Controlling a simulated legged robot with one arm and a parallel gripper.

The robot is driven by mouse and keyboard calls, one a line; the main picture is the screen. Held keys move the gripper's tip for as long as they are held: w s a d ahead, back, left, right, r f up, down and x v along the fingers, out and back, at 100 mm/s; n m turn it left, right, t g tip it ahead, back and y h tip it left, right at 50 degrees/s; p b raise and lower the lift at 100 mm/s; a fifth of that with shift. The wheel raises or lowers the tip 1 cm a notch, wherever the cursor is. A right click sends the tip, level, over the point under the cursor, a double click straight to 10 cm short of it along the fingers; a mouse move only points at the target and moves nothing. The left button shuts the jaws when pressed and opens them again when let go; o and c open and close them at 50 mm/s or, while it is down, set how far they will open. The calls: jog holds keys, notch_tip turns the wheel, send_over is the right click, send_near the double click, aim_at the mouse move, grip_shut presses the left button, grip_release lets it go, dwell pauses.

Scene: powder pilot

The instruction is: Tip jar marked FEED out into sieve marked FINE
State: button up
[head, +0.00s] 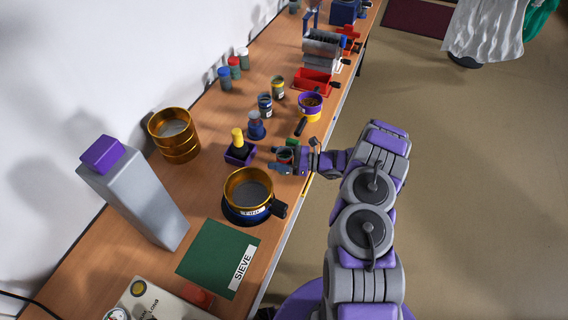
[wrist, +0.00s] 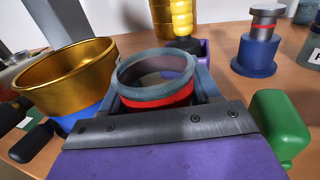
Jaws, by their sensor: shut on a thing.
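My gripper (head: 281,161) is shut on a small clear jar (wrist: 156,78) with a red band. The jar looks upright in the wrist view, its open mouth facing up. No label on it shows, and its contents are hard to make out. A gold sieve (head: 248,203) with a black handle and a white label, small but apparently reading FINE, sits on a dark blue base, nearer the camera than my gripper. The sieve (wrist: 62,82) also shows left of the jar in the wrist view, apart from it.
A green SIEVE mat (head: 215,254) lies nearer the camera. A tall grey bottle (head: 135,195) and a gold container (head: 176,143) stand along the wall side. A yellow-handled tool (head: 238,139) stands in a purple holder beside my gripper. Several jars (head: 265,105) stand farther along the bench.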

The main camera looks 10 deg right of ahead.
aim_at(278, 152)
jog(key=shift+r+p, duration=0.6)
jog(key=shift+r, duration=1.4)
